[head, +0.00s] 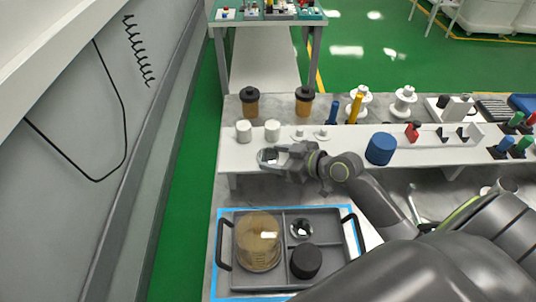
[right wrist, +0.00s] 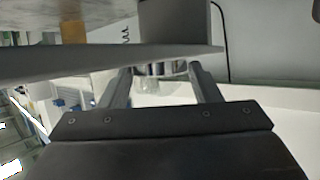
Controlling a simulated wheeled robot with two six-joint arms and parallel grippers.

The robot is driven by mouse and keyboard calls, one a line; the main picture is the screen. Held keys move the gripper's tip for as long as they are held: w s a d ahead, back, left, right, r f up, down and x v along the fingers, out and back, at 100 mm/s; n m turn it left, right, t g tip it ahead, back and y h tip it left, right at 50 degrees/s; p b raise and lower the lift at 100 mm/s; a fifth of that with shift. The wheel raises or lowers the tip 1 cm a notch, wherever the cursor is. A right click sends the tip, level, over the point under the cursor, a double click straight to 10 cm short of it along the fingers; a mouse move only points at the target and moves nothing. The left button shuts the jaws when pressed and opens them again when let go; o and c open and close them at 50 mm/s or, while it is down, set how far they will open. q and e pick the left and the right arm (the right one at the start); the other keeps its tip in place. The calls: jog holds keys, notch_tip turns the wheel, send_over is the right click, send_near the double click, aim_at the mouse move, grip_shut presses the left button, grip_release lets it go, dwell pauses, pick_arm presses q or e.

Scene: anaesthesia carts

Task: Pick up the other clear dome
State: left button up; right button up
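My right gripper (head: 268,157) is at the front left of the white shelf. Its fingers stand apart around a small, clear, shiny piece, probably the clear dome (right wrist: 158,78), seen between the fingertips in the right wrist view. Narrow gaps seem to show on both sides of it; contact is unclear. In the head view the gripper mostly hides this piece. A large see-through tan dome-like cylinder (head: 258,242) stands in the left compartment of the grey tray (head: 279,214). My left gripper is not in view.
The tray also holds a black round piece (head: 306,262) and a small metallic part (head: 300,229). Two amber jars (head: 304,101) stand behind. A grey wall lies left.

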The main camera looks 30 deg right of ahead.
jog(key=c, duration=0.5)
jog(key=shift+r, duration=0.1)
